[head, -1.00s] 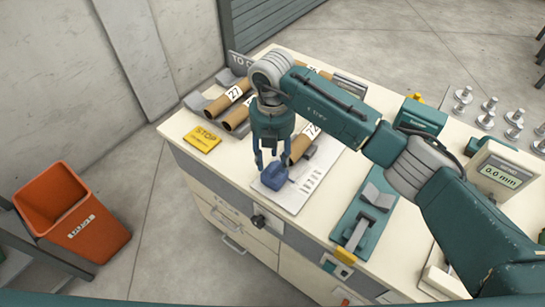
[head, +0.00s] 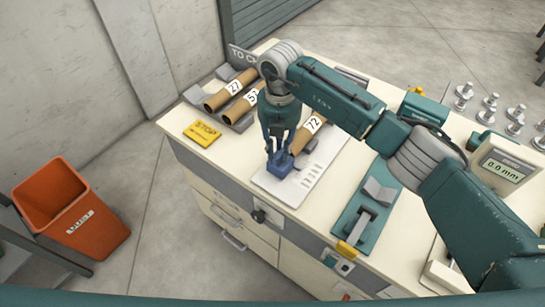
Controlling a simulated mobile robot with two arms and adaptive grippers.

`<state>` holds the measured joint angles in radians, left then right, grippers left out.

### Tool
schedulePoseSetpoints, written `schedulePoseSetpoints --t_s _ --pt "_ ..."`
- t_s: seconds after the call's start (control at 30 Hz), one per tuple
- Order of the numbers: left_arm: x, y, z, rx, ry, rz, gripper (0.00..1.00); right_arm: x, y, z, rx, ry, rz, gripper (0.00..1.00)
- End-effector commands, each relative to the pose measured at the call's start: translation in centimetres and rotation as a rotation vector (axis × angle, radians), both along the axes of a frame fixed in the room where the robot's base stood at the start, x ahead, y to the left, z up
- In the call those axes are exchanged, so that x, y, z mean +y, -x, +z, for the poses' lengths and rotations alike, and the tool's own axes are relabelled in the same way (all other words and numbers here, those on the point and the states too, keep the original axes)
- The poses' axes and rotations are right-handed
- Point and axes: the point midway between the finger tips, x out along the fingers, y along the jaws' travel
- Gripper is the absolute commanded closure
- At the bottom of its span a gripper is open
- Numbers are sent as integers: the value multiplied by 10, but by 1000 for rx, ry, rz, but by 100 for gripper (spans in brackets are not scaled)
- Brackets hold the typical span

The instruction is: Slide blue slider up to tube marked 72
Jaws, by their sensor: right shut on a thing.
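The blue slider (head: 281,167) sits on a pale plate with printed scale marks (head: 306,180) at the table's front edge. The brown tube marked 72 (head: 318,123) lies just behind it, to the upper right. The slider is close to the tube's near end; I cannot tell whether they touch, because my gripper partly hides the gap. My right gripper (head: 278,148) points down and is shut on the blue slider. My left gripper is not in view.
Tubes marked 27 (head: 229,91) and another (head: 242,104) lie in grey holders at the back left. A yellow STOP sign (head: 202,133) lies left. A teal fixture (head: 366,215) stands right of the plate, and a 0.0 mm gauge (head: 502,167) is further right. An orange bin (head: 72,208) is on the floor.

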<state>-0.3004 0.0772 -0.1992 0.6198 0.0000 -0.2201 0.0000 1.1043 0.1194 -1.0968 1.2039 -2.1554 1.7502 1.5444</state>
Motion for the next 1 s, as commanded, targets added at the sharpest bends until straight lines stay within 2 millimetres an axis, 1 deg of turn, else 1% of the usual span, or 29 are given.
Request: schedulePoseSetpoints --t_s 0.03,0.1,0.4,0.43,0.5,0.83,0.93,1.0 --pt "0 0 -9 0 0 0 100 -7 -10 -2 -8 4 -7 100" --pt "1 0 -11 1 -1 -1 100 -11 -14 0 -9 3 -6 100" --pt "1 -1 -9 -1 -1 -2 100 -12 -16 3 -10 3 -6 100" --pt "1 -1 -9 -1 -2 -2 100 -12 -16 3 -10 3 -6 72" --pt "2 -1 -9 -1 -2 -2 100 -12 -16 3 -9 3 -5 58" --pt "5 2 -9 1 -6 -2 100 -11 -15 4 -6 1 -3 58" --pt "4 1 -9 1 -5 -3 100 -10 -15 13 -7 -1 -3 58" --pt "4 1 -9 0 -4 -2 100 -11 -16 25 -10 0 -2 58"
